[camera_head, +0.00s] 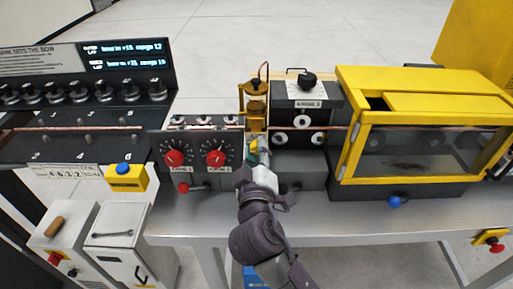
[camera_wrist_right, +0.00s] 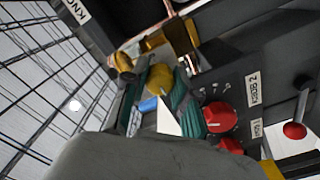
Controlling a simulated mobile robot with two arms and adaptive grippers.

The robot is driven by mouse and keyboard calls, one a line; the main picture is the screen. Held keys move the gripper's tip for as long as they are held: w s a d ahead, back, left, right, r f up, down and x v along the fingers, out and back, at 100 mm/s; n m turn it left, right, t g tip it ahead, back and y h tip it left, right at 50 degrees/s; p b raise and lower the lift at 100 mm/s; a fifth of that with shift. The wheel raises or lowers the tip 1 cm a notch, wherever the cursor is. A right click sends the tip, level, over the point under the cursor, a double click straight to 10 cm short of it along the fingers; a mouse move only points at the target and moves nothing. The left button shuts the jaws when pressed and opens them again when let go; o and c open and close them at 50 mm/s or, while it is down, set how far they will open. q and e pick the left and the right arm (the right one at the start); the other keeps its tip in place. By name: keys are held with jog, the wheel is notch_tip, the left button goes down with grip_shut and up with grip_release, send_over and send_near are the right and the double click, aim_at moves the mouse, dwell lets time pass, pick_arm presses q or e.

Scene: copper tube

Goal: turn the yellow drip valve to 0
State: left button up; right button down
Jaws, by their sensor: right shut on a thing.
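The yellow drip valve (camera_wrist_right: 160,80) shows in the right wrist view as a rounded yellow knob between my right gripper's teal fingers (camera_wrist_right: 160,98). In the head view only a small yellow part of it (camera_head: 254,143) shows, at the front of the brass drip unit (camera_head: 256,106). My right gripper (camera_head: 259,150) reaches up from below and is shut on the valve. The fingers hide much of the knob, and I cannot read its setting or a scale. My left gripper is in neither view.
Two red dial knobs, left (camera_head: 174,158) and right (camera_head: 215,158), sit just left of my gripper. A dark roller block (camera_head: 300,165) stands close on the right. Further right is a yellow-framed box (camera_head: 345,150). The grey bench front (camera_head: 350,226) is clear.

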dwell(0.4)
jog(key=c, duration=0.9)
grip_release()
jog(key=s, duration=1.2)
